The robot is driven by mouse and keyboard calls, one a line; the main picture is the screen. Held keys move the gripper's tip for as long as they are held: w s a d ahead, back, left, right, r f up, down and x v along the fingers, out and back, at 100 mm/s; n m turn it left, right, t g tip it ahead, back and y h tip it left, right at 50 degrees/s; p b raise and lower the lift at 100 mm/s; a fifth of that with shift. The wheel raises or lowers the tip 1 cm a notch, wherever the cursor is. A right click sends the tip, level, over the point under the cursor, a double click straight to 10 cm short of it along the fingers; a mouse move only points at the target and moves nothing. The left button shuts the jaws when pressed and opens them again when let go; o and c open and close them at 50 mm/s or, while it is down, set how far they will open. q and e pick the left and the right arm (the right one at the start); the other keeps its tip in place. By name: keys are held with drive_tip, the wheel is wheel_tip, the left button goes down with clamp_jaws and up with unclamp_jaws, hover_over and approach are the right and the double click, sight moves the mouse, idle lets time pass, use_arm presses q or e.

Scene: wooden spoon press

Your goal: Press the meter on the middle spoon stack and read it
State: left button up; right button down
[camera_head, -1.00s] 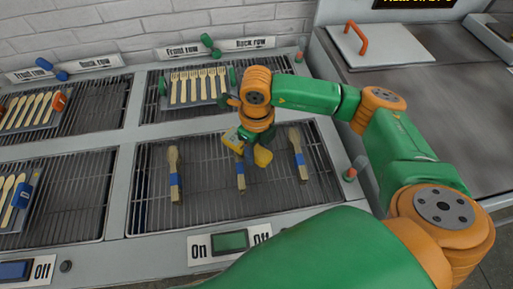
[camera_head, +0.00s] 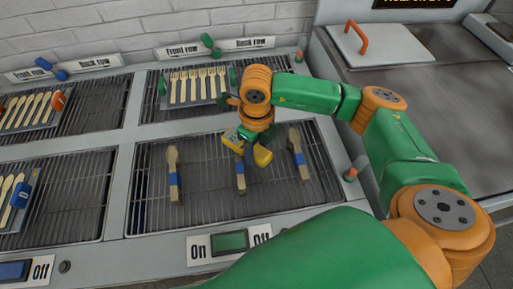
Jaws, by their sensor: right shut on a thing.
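Three wooden spoon stacks with blue bands lie on the front right wire rack: a left stack (camera_head: 174,176), a middle stack (camera_head: 240,180) and a right stack (camera_head: 298,155). My right gripper (camera_head: 251,141) points down over the upper part of the middle stack. It is shut on a yellow meter (camera_head: 263,156). The meter and gripper hide the top of the middle stack. I cannot tell whether the meter touches the stack, and no reading is visible. My left gripper is out of view.
Behind is a rack with a tray of wooden forks (camera_head: 198,86). More spoon trays stand on the left racks. A green switch (camera_head: 231,242) with On/Off labels is at the front. A metal lid with an orange handle (camera_head: 357,40) is at the right.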

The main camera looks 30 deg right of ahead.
drive_tip(key=shift+r, duration=0.1)
wheel_tip(320, 180, up, 7)
drive_tip(key=p, duration=0.5)
idle(0.4)
idle(0.9)
